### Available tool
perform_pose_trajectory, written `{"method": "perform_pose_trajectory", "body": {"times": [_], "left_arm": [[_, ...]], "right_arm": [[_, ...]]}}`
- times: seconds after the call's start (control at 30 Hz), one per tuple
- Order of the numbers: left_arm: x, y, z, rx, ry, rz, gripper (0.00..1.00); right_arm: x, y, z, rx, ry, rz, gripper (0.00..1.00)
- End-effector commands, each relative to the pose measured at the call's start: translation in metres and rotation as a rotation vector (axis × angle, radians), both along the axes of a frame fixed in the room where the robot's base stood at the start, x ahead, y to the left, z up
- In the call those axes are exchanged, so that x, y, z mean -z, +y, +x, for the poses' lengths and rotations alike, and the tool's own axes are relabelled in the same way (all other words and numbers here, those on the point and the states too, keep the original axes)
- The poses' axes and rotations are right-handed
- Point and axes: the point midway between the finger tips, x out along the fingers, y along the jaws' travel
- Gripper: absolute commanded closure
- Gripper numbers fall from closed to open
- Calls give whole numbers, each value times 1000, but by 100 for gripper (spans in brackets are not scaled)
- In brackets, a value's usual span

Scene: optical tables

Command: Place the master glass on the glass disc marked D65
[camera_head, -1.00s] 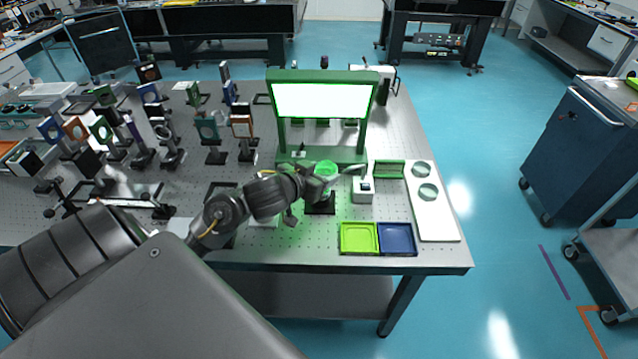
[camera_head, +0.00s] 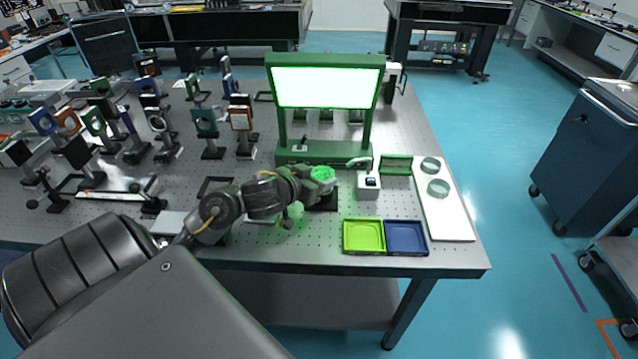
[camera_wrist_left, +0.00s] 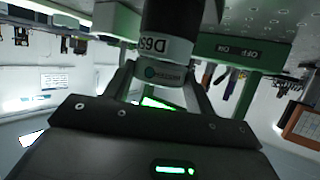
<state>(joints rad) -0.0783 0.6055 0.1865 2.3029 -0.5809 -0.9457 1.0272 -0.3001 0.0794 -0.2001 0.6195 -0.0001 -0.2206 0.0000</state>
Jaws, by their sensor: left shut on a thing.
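My left gripper (camera_head: 322,182) is at the black stand (camera_head: 325,201) in front of the green light box. It is shut on a round glass piece (camera_head: 323,173), which glows green in the head view. In the left wrist view, the fingers (camera_wrist_left: 160,85) close on a pale round piece with a small printed label (camera_wrist_left: 163,73), taken as the master glass. Directly above it in that picture is a dark cylindrical part with a white band marked D65 (camera_wrist_left: 158,45). I cannot tell whether the two touch. My right gripper is out of view.
The green light box (camera_head: 322,153) has a lit white screen. A white meter (camera_head: 369,186), a green holder (camera_head: 396,164), a white board (camera_head: 449,223) with two glass discs (camera_head: 438,188), and yellow-green (camera_head: 364,236) and blue (camera_head: 406,237) trays are nearby. Optical mounts crowd the left.

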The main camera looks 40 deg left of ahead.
Motion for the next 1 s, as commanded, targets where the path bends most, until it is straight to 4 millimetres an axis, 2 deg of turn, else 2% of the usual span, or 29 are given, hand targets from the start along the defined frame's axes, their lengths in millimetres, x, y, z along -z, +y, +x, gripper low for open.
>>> {"method": "perform_pose_trajectory", "body": {"times": [0.3, 0.33, 0.47, 0.73, 0.83, 1.0], "left_arm": [[4, 0, 0, -2, -1, -1, 72], [3, 0, 0, -1, 0, -1, 41], [2, 0, -1, -1, 0, -1, 24], [2, 0, -1, -1, 0, 0, 23], [-5, 1, -1, -1, -1, 1, 23], [-13, 0, -25, 1, 2, 4, 23]], "right_arm": [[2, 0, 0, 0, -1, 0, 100], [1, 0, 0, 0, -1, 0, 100], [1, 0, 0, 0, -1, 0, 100], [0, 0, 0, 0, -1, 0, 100], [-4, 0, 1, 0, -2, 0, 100], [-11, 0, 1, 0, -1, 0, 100]]}}
